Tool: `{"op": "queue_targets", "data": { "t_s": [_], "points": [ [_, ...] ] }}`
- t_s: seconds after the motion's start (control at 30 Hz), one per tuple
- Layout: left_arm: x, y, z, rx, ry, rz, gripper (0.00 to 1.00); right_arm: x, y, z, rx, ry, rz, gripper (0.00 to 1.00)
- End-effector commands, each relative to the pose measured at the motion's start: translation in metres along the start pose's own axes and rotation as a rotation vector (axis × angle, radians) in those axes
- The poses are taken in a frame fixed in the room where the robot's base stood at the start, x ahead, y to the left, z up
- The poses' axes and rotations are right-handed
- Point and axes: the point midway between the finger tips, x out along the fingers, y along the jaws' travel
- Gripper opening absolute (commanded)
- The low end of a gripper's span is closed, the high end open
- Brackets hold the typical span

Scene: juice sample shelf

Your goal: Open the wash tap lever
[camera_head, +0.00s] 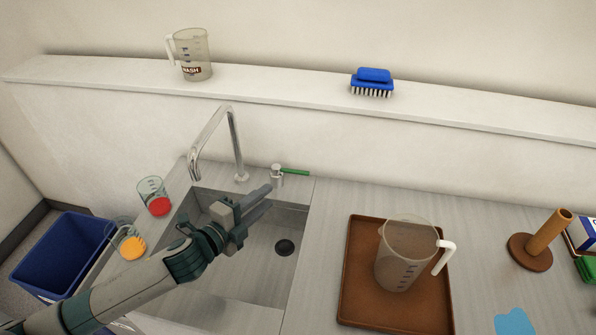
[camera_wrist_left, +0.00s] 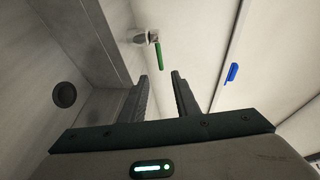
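The wash tap lever (camera_head: 295,172) is a green handle on a small metal valve (camera_head: 276,174) behind the sink's right side, pointing right. It also shows in the left wrist view (camera_wrist_left: 159,56), beyond my fingertips. The curved metal tap spout (camera_head: 228,135) stands to its left. My left gripper (camera_head: 267,200) is over the sink, in front of the lever and apart from it. Its two fingers are spread with nothing between them, as the left wrist view (camera_wrist_left: 160,78) shows. My right gripper is in neither view.
The sink (camera_head: 240,285) lies below my left arm. Glasses with red (camera_head: 152,190) and orange (camera_head: 120,232) contents stand at its left. A brown tray (camera_head: 352,300) with a clear jug (camera_head: 400,260) is at right. A shelf (camera_head: 290,92) holds a WASH jug (camera_head: 195,50) and blue brush (camera_head: 373,80).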

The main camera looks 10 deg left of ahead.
Motion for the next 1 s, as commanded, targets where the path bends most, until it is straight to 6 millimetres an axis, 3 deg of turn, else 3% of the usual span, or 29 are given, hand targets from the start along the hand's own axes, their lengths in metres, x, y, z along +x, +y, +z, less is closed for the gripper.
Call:
{"op": "queue_targets", "data": {
  "t_s": [0.7, 1.0],
  "points": [
    [0.117, -0.003, 0.000, 0.000, -0.001, 0.000, 0.29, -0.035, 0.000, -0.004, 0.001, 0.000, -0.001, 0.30],
    [0.150, -0.001, 0.000, 0.000, -0.002, 0.001, 0.29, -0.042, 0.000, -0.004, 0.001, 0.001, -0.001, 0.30]
  ]
}}
